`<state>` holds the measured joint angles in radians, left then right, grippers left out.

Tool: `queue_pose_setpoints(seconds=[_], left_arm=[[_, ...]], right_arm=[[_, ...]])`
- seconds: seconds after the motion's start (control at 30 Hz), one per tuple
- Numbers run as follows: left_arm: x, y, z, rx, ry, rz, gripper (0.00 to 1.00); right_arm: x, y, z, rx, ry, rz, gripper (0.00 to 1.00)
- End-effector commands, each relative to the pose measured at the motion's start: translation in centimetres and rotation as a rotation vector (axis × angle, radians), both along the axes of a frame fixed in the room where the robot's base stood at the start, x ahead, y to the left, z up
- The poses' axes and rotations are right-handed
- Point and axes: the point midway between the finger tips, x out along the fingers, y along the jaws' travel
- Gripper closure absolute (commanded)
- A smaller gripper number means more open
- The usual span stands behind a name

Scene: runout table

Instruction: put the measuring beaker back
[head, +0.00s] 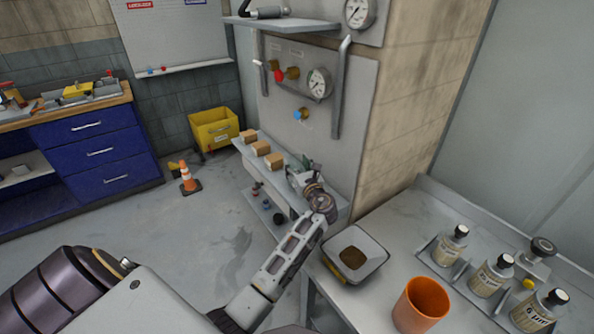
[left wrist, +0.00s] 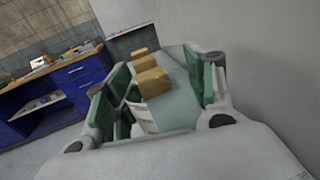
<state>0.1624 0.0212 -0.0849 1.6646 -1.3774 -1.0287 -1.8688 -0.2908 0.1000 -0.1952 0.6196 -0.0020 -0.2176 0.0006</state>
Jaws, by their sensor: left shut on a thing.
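My left gripper (head: 303,172) reaches over the narrow grey shelf (head: 283,153) by the wall panel. In the left wrist view its green-padded fingers (left wrist: 158,92) stand on either side of a pale measuring beaker (left wrist: 141,118) with faint dark markings, and they are shut on it. The beaker is partly hidden by the fingers and hard to tell from the pale shelf behind it. In the head view the wrist and fingers hide most of it. I cannot tell whether it touches the shelf. My right gripper is out of view.
Several small cardboard boxes (head: 261,147) line the shelf just beyond the gripper. A grey bench at right holds a square tray (head: 372,273) with dark grains, an orange cup (head: 421,305) and labelled bottles (head: 491,276). A traffic cone (head: 188,178) and yellow bin (head: 213,128) stand on the floor.

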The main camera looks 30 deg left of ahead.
Motion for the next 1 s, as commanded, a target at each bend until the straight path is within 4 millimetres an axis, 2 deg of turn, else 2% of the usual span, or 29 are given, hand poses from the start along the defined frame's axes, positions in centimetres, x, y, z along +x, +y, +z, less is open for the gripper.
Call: queue_pose_setpoints(seconds=[0.1, 0.2, 0.67, 0.7, 0.83, 1.0], left_arm=[[0.0, 0.0, -1.3, 0.000, 0.002, -0.001, 0.69], [0.0, 0.0, -1.8, 0.001, 0.001, -0.001, 0.69], [0.0, 0.0, -2.1, 0.001, -0.001, 0.000, 0.69], [0.0, 0.0, -2.1, 0.000, 0.000, 0.000, 0.41], [0.0, 0.0, -2.1, 0.000, 0.000, 0.000, 0.25], [0.0, 0.0, -2.1, 0.000, 0.000, 0.000, 0.24]], right_arm=[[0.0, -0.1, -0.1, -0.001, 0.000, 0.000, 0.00], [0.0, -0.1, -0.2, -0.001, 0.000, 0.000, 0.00], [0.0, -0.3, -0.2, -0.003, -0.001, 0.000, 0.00], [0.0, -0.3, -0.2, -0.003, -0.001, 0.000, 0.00], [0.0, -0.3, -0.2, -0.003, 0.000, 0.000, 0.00], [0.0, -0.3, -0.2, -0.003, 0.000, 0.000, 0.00]])
